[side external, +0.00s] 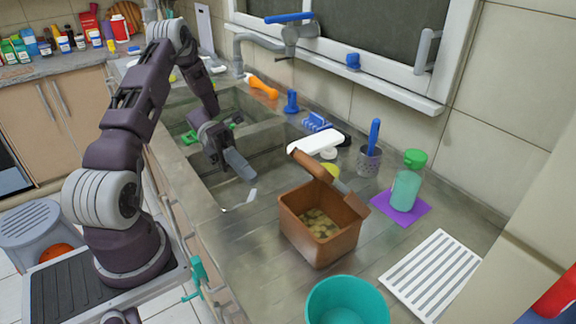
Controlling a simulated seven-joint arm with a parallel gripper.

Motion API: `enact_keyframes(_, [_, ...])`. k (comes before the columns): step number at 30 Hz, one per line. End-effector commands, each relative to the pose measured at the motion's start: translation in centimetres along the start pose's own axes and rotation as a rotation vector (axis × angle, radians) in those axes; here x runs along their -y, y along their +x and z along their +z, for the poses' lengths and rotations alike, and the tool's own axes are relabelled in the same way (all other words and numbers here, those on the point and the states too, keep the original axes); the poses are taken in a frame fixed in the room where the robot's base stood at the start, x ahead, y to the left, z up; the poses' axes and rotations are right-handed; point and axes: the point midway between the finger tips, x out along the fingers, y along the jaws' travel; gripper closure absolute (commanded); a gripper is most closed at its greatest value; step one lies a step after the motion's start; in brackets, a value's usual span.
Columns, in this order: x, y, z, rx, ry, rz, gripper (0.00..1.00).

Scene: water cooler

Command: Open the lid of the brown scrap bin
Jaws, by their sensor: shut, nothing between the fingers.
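The brown scrap bin (305,233) stands on the metal counter right of the sinks. Its top is open and tan scraps show inside. The brown lid (335,184) is raised and tilted up along the bin's back edge. My gripper (245,172) is shut and empty. It points down to the right over the near sink, left of the bin and apart from it. The exact line where the lid joins the bin is hard to make out.
A teal bucket (346,301) stands in front of the bin, and a white slatted rack (434,272) lies to the right. A green bottle (405,187) on a purple mat (420,211) and a brush holder (369,162) stand behind.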

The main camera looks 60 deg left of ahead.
Motion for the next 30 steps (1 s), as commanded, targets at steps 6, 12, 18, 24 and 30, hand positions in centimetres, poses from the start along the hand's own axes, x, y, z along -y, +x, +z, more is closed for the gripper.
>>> enact_keyframes(6, [3.1, 0.6, -1.5, 0.207, 0.439, -0.206, 1.0])
enact_keyframes(12, [3.9, 2.5, -1.2, 0.223, 0.484, -0.218, 1.0])
enact_keyframes(18, [5.0, 6.7, -0.6, 0.219, 0.482, -0.216, 1.0])
enact_keyframes(24, [6.1, 10.4, 0.3, 0.219, 0.484, -0.212, 1.0])
enact_keyframes(30, [7.4, 10.1, 3.0, 0.221, 0.488, -0.209, 1.0])
